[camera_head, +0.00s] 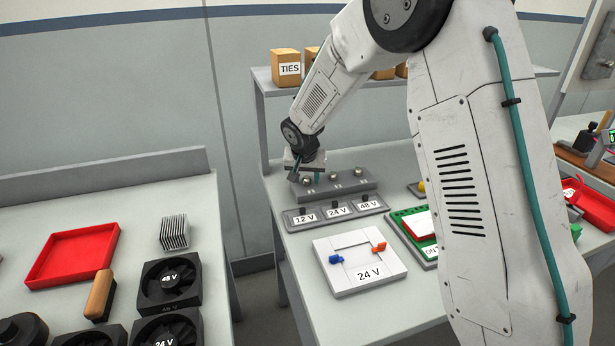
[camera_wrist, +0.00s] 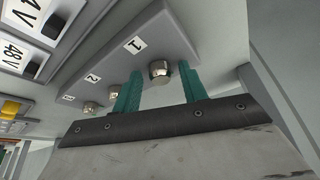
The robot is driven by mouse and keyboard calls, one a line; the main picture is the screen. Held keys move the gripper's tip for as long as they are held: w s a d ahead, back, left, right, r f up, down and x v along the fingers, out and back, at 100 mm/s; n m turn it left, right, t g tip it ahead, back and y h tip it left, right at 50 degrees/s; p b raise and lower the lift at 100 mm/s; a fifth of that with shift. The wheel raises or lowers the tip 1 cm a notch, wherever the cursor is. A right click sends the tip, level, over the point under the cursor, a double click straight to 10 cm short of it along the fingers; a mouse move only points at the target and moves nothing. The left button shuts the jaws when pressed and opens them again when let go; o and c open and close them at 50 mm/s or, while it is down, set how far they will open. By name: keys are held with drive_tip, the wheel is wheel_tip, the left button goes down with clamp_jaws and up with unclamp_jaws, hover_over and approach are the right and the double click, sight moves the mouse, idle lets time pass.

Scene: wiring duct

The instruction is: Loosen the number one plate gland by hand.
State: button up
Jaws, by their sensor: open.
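The gland plate (camera_wrist: 100,68) is a grey raised bar with three metal glands, labelled 1, 2 and 3. The number one gland (camera_wrist: 159,70) is a short silver cylinder beside the label 1. My gripper (camera_wrist: 160,76) is open, with one green finger on each side of this gland; I cannot tell whether either finger touches it. Glands two (camera_wrist: 113,92) and three (camera_wrist: 89,106) stand clear of the fingers. In the head view, my gripper (camera_head: 306,178) is over the left end of the gland plate (camera_head: 350,188).
A panel of 12 V, 24 V and 48 V switches (camera_head: 338,209) lies just in front of the plate. A white 24 V board (camera_head: 345,285) lies nearer. A shelf (camera_head: 285,84) with boxes stands behind. The left table holds a red tray (camera_head: 50,282) and several fans.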

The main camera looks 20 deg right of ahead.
drive_tip(key=shift+c, duration=0.2)
clamp_jaws()
drive_tip(key=n, duration=0.2)
drive_tip(key=n+y, duration=0.2)
drive_tip(key=n, duration=0.1)
drive_tip(key=shift+d+n+t, duration=0.25)
drive_tip(key=shift+n+t, duration=0.05)
drive_tip(key=n+y, duration=0.2)
drive_tip(key=n, duration=0.3)
drive_tip(key=shift+d, duration=0.15)
drive_tip(key=shift+o, duration=0.2)
unclamp_jaws()
drive_tip(key=shift+f+g, duration=0.1)
drive_tip(key=shift+g, duration=0.3)
